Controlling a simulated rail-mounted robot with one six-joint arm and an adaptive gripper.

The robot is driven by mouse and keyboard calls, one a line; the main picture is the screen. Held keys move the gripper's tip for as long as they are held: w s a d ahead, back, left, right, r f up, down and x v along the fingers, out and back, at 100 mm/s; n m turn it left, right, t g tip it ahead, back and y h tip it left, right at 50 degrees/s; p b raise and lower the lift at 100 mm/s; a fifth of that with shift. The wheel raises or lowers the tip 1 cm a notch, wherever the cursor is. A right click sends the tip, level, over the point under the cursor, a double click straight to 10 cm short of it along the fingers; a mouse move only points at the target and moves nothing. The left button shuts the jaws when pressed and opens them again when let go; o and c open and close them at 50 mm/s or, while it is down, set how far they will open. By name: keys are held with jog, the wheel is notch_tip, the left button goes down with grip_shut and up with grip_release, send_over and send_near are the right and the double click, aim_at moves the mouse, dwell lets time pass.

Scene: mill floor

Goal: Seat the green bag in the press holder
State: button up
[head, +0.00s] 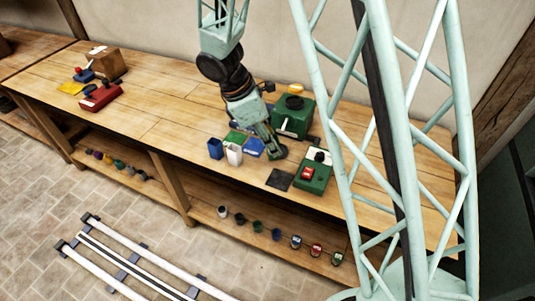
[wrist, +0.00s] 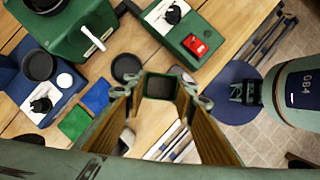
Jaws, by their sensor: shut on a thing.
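My gripper (wrist: 160,88) points down at the bench and is shut on a squarish dark green thing (wrist: 160,86), which appears to be the green bag. In the head view my gripper (head: 274,152) is low over the bench, in front of the large green machine (head: 292,115); the bag cannot be made out clearly there. The green machine (wrist: 70,22) has a white handle and a black round top. A smaller green unit with a red switch (head: 315,172) stands to its right front; it also shows in the wrist view (wrist: 193,40). I cannot tell which part is the press holder.
A blue bag (head: 215,148) and a white bag (head: 234,155) stand left of my gripper. A dark mat (head: 279,179) lies near the front edge. The bench's middle left is clear. Cups line the lower shelf (head: 200,205).

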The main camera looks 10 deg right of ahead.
jog(key=w+d+r+m+g+y+p, duration=0.3)
jog(key=w+r+m, duration=0.5)
jog(key=w+m, duration=0.5)
jog(key=shift+d+r+m+g+y+p, duration=0.15)
jog(key=shift+d+m+g+y+p, duration=0.35)
jog(key=shift+m, duration=1.8)
